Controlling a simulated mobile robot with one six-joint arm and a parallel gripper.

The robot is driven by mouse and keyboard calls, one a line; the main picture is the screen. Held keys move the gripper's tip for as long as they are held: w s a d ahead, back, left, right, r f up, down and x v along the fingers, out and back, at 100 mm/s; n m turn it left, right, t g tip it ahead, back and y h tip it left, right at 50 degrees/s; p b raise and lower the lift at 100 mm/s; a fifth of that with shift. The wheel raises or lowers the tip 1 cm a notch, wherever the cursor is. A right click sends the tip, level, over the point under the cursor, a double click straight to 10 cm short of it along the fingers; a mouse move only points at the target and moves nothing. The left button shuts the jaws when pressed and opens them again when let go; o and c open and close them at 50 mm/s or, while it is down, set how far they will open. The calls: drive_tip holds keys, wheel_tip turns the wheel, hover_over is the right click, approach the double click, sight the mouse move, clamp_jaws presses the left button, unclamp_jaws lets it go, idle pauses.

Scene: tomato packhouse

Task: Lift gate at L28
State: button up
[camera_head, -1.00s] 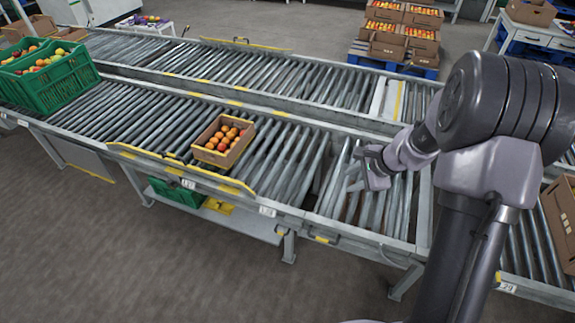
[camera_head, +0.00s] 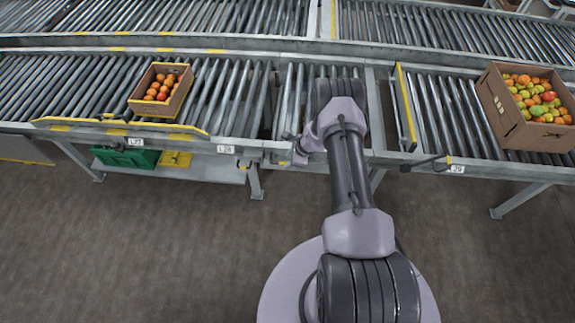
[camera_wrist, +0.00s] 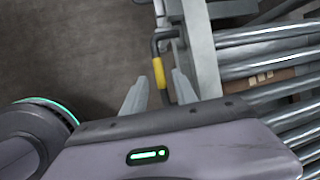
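The L28 label (camera_head: 225,149) is on the front rail of the near conveyor, left of my arm. A black bent handle with a yellow grip (camera_wrist: 160,74) sticks out from the grey metal frame (camera_wrist: 203,50) in the wrist view. In the head view a bit of yellow (camera_head: 284,163) shows at the rail just right of the label. My gripper (camera_wrist: 160,88) is open, with one finger on each side of the yellow grip; I cannot tell whether they touch it. In the head view my gripper (camera_head: 300,152) is at the front rail, partly hidden by my wrist.
An open box of orange tomatoes (camera_head: 162,90) sits on the rollers left of L28. A larger tomato box (camera_head: 515,125) sits on the right. A yellow-edged plate (camera_head: 405,108) and a black handle (camera_head: 424,161) are near label 29. The floor in front is clear.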

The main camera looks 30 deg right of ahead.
drive_tip(key=shift+x, duration=0.85)
clamp_jaws()
idle(0.8)
